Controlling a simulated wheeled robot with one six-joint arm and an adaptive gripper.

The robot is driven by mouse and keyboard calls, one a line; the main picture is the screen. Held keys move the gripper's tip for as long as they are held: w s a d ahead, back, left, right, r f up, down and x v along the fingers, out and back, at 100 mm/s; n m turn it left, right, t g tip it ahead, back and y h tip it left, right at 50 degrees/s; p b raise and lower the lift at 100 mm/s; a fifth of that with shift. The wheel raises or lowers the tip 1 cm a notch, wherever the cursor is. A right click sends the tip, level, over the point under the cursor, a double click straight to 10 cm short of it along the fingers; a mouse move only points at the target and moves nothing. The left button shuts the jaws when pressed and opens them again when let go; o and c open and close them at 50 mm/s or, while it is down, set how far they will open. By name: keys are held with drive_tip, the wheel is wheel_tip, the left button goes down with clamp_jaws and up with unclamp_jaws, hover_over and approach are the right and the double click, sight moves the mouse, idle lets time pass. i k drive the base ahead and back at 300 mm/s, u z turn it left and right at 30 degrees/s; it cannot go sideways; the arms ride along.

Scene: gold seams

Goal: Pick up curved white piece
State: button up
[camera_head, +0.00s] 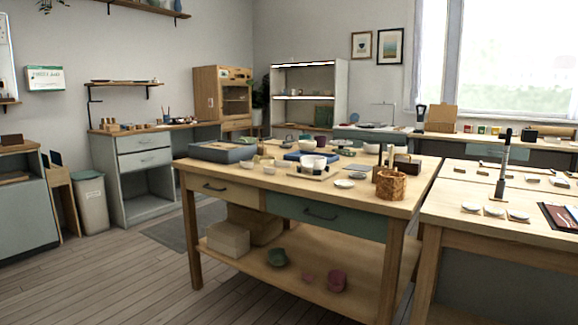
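Several small pale pieces lie on the right table, among them a white piece (471,207) near its left front edge, a second white piece (494,211) beside it and a third white piece (518,215) further right. On the middle table, a white bowl (312,162) stands on a light tray, and a pale flat dish (344,184) lies in front of it. I cannot tell at this distance which of these is the curved white piece. My gripper is not in view.
A dark upright stand (503,165) rises from the right table. The wooden floor (150,290) at front left is clear.

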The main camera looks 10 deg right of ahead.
sight(267, 171)
drive_tip(key=u, duration=0.1)
drive_tip(key=i, duration=1.9)
drive_tip(key=u, duration=0.15)
